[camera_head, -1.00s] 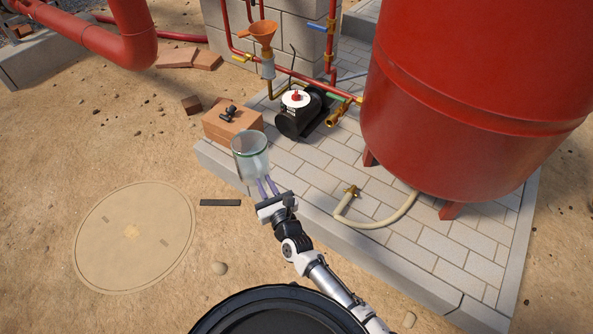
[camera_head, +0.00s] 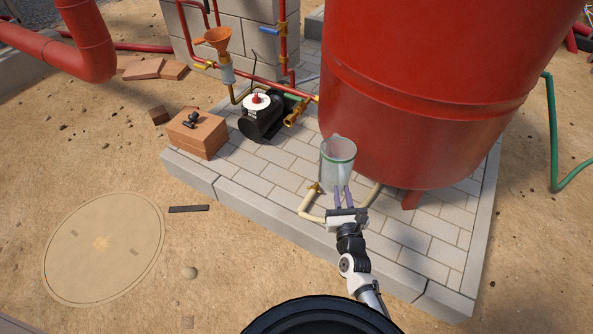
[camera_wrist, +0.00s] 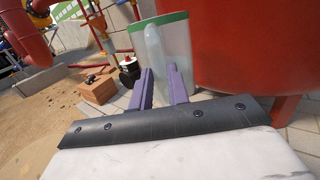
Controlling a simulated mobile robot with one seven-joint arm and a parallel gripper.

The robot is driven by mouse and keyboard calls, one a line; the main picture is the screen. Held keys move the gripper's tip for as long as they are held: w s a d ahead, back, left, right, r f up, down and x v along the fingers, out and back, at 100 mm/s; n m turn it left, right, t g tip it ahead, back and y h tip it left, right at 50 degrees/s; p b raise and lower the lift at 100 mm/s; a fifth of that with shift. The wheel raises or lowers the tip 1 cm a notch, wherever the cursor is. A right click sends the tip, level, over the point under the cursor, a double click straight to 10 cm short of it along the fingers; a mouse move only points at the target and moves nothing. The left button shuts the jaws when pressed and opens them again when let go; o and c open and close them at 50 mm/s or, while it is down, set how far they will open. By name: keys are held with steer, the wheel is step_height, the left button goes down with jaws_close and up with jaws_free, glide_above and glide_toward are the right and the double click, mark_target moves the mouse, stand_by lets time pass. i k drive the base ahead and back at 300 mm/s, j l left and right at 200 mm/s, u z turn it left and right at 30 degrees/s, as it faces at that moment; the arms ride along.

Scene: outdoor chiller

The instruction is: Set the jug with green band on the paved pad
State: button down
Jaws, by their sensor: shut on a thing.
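The jug with green band (camera_head: 337,165) is clear, with a green band near its rim. My gripper (camera_head: 343,192) is shut on it, with the purple fingers at its near side. In the head view the jug appears upright over the paved pad (camera_head: 420,238), in front of the red tank. I cannot tell whether its base touches the paving.
The big red tank (camera_head: 415,90) stands right behind the jug. A cream hose (camera_head: 308,203) with a brass fitting lies on the pad by my gripper. A black pump (camera_head: 262,122) and a brick stack (camera_head: 197,135) are to the left. Bare paving shows at the right.

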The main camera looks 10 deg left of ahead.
mark_target(272, 191)
steer(key=j+z, duration=0.15)
steer(key=z, duration=0.85)
steer(key=k+j, duration=0.1)
steer(key=j, duration=0.3)
steer(key=k+j, duration=0.1)
steer(key=j, duration=0.7)
steer(key=k+j, duration=0.15)
steer(key=j, duration=0.25)
